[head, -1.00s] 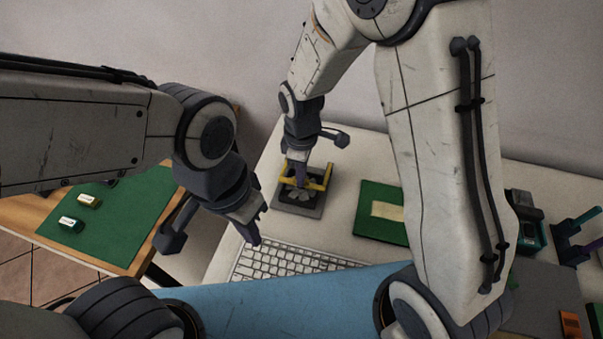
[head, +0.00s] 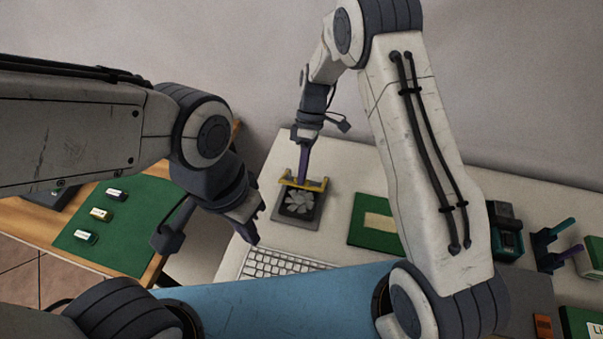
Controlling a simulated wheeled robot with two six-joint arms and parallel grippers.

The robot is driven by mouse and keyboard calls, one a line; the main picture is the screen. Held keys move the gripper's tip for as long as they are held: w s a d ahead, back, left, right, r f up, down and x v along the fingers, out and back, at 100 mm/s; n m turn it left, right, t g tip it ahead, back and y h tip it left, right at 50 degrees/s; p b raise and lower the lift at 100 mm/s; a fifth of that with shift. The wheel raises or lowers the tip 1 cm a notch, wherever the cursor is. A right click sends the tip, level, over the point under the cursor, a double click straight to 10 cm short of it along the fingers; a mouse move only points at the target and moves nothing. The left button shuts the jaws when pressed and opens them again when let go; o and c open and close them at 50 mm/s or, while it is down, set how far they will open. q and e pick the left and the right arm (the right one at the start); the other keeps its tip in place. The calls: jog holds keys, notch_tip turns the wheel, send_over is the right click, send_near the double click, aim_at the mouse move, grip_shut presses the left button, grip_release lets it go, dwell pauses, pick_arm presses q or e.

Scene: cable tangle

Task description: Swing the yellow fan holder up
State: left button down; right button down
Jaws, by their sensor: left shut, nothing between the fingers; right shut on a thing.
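The yellow fan holder (head: 318,184) shows as a narrow yellow bar with short raised ends along the far edge of a dark square base. A grey fan (head: 299,201) lies on this base, in front of the bar. My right gripper (head: 302,180) points down from behind and is shut on the yellow holder near its middle. Its fingertips cover part of the bar, and the holder's exact tilt is hard to tell. My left gripper (head: 252,226) is shut and empty, left of the base and above the keyboard's far left corner.
A white keyboard (head: 280,262) lies in front of the fan base. A green board (head: 368,222) with a tan patch lies to the right, partly behind my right arm. A green mat (head: 125,245) with several small blocks is on a wooden table at left.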

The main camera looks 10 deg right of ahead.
jog(key=shift+w+d+r+g, duration=0.1)
jog(key=shift+w+r+g, duration=0.1)
jog(key=shift+g, duration=0.1)
dwell(0.4)
jog(key=c, duration=0.9)
grip_release()
jog(key=shift+b+v, duration=0.85)
jog(key=shift+v, duration=4.35)
